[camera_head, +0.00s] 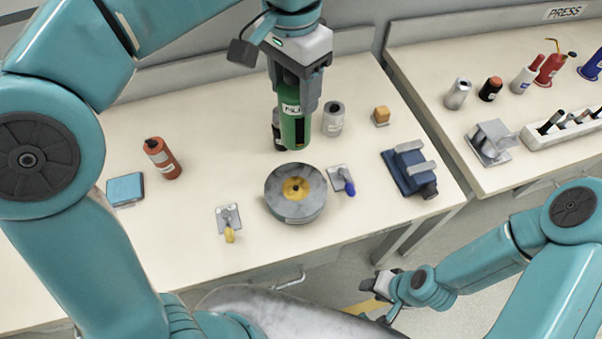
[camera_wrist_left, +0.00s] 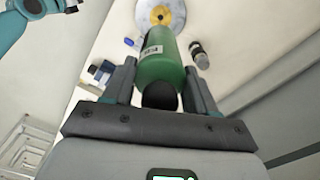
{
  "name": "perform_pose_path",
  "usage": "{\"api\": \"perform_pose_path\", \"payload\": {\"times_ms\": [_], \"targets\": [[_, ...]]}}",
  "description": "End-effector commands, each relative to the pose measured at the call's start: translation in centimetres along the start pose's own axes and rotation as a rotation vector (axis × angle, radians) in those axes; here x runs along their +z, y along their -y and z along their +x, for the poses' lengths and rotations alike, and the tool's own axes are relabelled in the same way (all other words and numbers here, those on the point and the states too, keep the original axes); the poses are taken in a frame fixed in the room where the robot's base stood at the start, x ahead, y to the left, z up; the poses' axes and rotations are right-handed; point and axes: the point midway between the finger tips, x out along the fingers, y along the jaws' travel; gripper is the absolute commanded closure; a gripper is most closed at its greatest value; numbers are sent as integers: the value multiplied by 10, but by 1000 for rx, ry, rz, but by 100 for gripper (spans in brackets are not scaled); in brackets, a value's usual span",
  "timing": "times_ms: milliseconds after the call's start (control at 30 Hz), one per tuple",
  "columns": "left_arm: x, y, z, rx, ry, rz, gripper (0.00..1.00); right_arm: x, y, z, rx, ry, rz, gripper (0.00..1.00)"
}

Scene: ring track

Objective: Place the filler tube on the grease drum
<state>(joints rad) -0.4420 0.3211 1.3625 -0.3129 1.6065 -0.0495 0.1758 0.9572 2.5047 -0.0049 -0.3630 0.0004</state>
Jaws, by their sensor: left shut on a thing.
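My left gripper (camera_head: 297,104) is shut on a green filler tube (camera_head: 292,134) with a white label. It holds the tube upright above the table, just behind the grease drum (camera_head: 294,207). The drum is a low, round grey cylinder with a yellow centre and a dark hole in its top. In the left wrist view, the tube (camera_wrist_left: 163,62) sits between both fingers and points toward the drum (camera_wrist_left: 146,12). The gap between tube and drum is hard to judge. My right gripper (camera_head: 380,286) is low at the bottom right, away from the table; its jaws are unclear.
Clamps with a yellow handle (camera_head: 229,226) and a blue handle (camera_head: 346,183) flank the drum. A grey canister (camera_head: 333,120), a blue vise (camera_head: 410,170), an orange bottle (camera_head: 162,159) and a blue box (camera_head: 125,189) stand around. A second bench (camera_head: 440,60) is at right.

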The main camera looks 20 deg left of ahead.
Motion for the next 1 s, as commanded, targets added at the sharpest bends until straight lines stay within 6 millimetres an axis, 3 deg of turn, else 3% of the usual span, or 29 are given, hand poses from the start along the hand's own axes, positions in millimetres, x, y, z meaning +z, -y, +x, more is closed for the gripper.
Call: {"api": "perform_pose_path", "payload": {"times_ms": [100, 400, 833, 1000], "targets": [[4, 1, 36, 1, 5, 0, 100, 0, -3, 9, 0, 1, 0, 57], [4, 2, 119, 1, 5, -1, 100, 0, -6, 17, 0, 1, 0, 57], [1, 0, 177, 0, 3, 0, 100, 0, -7, 20, 0, 0, 0, 57], [0, 0, 186, 1, 0, 0, 100, 0, -7, 20, 0, 0, 0, 57]]}}
